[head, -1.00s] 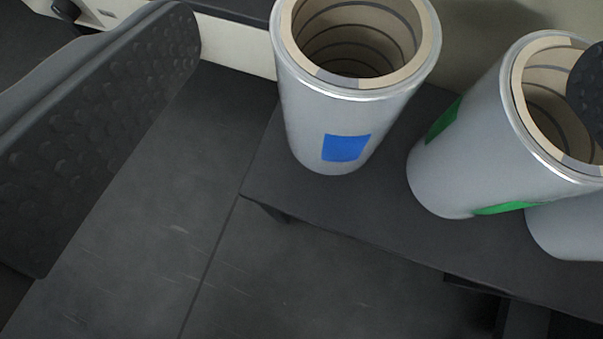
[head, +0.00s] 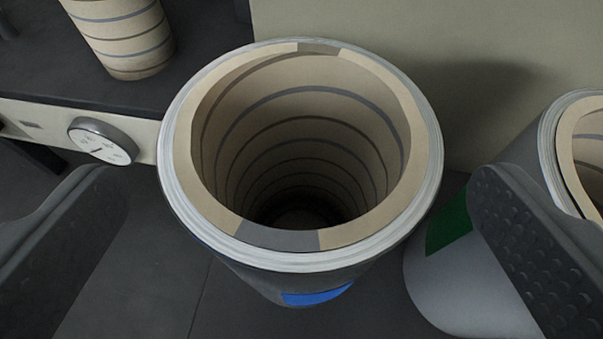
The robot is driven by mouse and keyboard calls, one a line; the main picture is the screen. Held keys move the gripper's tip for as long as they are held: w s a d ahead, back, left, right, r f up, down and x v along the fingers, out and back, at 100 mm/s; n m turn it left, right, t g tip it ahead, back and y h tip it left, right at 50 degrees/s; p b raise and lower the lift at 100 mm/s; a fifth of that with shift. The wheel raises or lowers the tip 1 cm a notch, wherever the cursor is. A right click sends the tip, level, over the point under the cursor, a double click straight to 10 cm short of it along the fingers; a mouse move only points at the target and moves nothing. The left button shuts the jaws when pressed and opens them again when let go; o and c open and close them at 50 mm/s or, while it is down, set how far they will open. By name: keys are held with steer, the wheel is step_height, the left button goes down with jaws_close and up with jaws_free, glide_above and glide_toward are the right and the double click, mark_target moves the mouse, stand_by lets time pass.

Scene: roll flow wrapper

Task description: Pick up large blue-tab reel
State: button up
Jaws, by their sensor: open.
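The large blue-tab reel (head: 300,258) stands upright in the middle of the head view. It is a grey cylinder with a pale rim and a hollow, striped beige inside. Its blue tab (head: 318,296) shows low on the near side. My gripper (head: 295,205) is open, with one dark textured finger at the left edge and the other at the right. The reel's rim lies between the two fingers, with a gap on each side.
A green-tab reel (head: 455,285) stands close on the right, partly behind my right finger. A beige striped roll (head: 125,38) stands on a dark shelf (head: 195,75) at the upper left. A round dial (head: 102,140) sits below that shelf. A pale wall (head: 400,40) rises behind.

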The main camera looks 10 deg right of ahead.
mark_target(298, 95)
steer(key=shift+b+x, duration=1.1)
steer(key=shift+x, duration=1.55)
steer(key=shift+r, duration=0.25)
steer(key=c, duration=1.5)
